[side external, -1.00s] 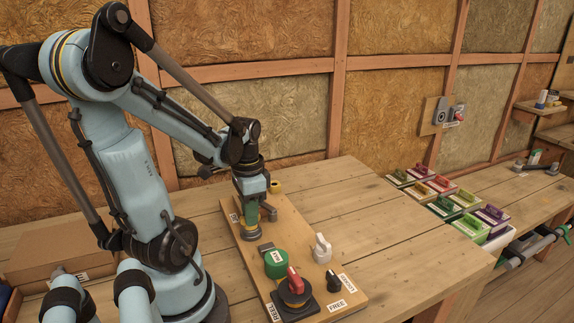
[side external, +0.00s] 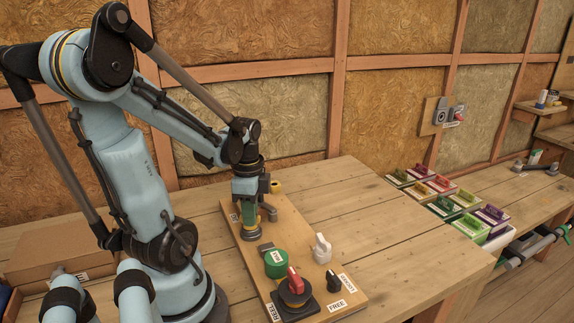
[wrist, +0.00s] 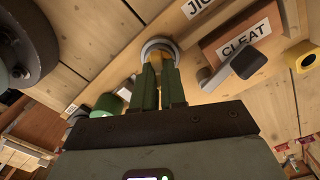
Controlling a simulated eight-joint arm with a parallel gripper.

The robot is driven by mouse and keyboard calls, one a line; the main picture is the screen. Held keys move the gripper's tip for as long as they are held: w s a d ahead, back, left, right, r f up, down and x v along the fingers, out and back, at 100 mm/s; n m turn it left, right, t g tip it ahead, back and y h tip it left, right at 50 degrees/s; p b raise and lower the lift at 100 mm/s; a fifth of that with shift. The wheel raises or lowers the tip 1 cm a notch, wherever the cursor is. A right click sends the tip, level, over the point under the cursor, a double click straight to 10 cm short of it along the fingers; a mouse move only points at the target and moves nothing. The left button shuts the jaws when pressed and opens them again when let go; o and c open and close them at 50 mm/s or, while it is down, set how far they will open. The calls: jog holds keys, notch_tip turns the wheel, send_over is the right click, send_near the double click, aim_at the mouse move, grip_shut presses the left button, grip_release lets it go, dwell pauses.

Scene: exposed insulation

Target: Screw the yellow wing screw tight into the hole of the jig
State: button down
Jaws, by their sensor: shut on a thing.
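My gripper (side external: 250,225) points straight down at the far left part of the wooden board. It also shows in the wrist view (wrist: 160,72), its two green fingers close together over a round grey jig (wrist: 150,45). The jig shows as a grey disc under the fingertips in the side view (side external: 250,236). The fingers are shut on the yellow wing screw, which they almost wholly hide. The screw's depth in the hole cannot be seen.
The board (side external: 318,262) also carries a grey cleat (wrist: 250,60), a yellow round part (side external: 276,187), a green round part (side external: 277,263), a white knob (side external: 322,248) and a red-handled switch (side external: 294,284). Coloured blocks (side external: 440,195) stand at the right. The table between is clear.

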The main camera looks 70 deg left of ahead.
jog(key=c, duration=1.2)
grip_release()
jog(key=shift+d+f, duration=0.15)
jog(key=shift+f, duration=0.25)
jog(key=shift+o, duration=0.5)
jog(key=shift+r, duration=4.5)
